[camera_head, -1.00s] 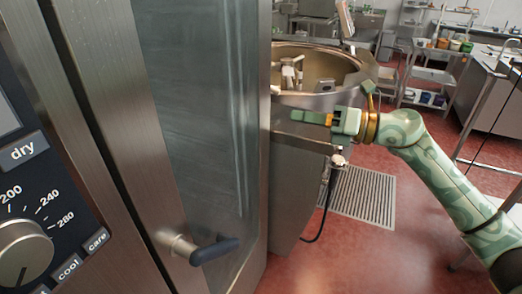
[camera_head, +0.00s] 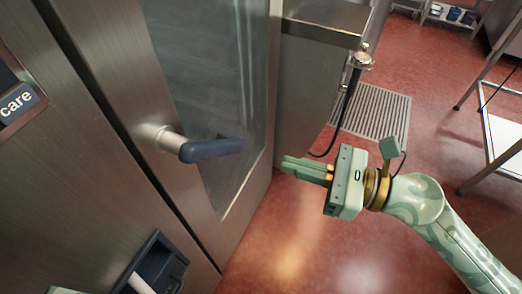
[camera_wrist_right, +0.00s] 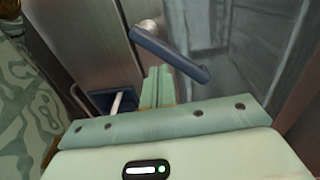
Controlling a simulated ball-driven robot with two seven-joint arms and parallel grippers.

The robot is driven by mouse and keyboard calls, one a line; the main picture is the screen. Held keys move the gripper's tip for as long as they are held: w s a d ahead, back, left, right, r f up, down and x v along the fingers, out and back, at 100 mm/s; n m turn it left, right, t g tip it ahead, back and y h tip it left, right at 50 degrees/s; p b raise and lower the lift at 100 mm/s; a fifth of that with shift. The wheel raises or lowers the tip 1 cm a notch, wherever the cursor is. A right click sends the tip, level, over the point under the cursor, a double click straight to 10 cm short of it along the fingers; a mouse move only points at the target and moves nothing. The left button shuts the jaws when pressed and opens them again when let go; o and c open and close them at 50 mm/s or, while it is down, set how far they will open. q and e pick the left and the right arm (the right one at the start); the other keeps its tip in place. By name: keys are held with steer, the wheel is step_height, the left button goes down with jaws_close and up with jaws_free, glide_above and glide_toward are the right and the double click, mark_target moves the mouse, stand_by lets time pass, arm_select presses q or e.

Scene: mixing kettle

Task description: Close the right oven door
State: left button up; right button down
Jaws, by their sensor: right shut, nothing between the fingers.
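The oven door (camera_head: 175,95), steel-framed with a dark glass pane, fills the left of the head view. A dark seam runs between its left edge and the control panel side; I cannot tell whether it is fully closed. Its handle (camera_head: 212,149) has a dark blue grip and points right; in the wrist view the handle (camera_wrist_right: 170,55) is just beyond my fingers. My right gripper (camera_head: 286,165) is shut and empty. In the head view it appears right of the handle, apart from it.
A dark recess with a white bar (camera_head: 143,284) sits low on the oven front. The steel kettle housing (camera_head: 310,85) stands behind the door's right edge. A floor grate (camera_head: 372,110) and a white-shelved table (camera_head: 505,140) are farther right. The red floor between is free.

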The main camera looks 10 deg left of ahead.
glide_toward(211, 148)
steer(key=w+a, duration=0.1)
arm_select(q)
steer(key=shift+w+r+p, duration=0.3)
steer(key=shift+r, duration=0.15)
arm_select(e)
steer(key=shift+w+f, duration=0.1)
steer(key=shift+w, duration=0.1)
